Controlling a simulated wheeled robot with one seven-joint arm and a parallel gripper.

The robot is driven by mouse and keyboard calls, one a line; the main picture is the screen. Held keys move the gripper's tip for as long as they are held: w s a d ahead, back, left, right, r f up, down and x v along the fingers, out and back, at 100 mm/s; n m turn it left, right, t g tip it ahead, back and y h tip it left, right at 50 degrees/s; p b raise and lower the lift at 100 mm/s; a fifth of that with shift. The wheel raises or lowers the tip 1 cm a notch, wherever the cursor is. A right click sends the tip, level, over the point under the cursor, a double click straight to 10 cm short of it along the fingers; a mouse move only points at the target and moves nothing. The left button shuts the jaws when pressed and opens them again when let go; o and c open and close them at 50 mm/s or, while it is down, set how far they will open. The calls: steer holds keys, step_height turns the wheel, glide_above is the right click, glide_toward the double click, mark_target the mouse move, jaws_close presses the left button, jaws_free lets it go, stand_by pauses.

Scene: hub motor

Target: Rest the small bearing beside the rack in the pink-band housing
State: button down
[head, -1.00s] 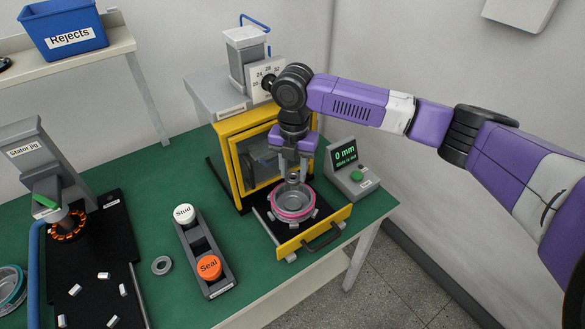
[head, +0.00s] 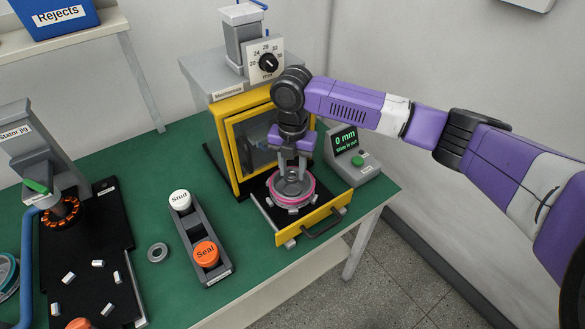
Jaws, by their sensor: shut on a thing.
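The pink-band housing (head: 292,201) is a round grey cup with a pink ring, upright on the pulled-out tray of the yellow press. My gripper (head: 293,174) points straight down over the housing, its fingertips at or just inside the mouth. It is shut on a small grey part (head: 293,178), mostly hidden by the fingers and rim. I cannot tell what it is, or whether it touches the housing floor. A small grey ring, bearing-like (head: 157,253), lies flat on the green table left of the rack (head: 213,259).
The rack holds a white Stud cap (head: 180,199) and an orange Seal cap (head: 206,254). The yellow press frame (head: 232,155) stands close behind the gripper. A display box (head: 350,155) reading 0 mm is to the right. The stator jig (head: 28,150) is far left.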

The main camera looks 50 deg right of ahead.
steer(key=shift+f, duration=0.1)
steer(key=shift+f+b, duration=0.45)
steer(key=shift+f, duration=0.35)
steer(key=shift+f, duration=0.1)
steer(key=shift+f+b, duration=0.3)
steer(key=shift+f, duration=0.25)
steer(key=shift+f, duration=0.2)
steer(key=shift+f, duration=0.3)
steer(key=shift+f, duration=0.15)
stand_by(1.5)
steer(key=c, duration=0.9)
jaws_free()
steer(key=shift+o, duration=0.2)
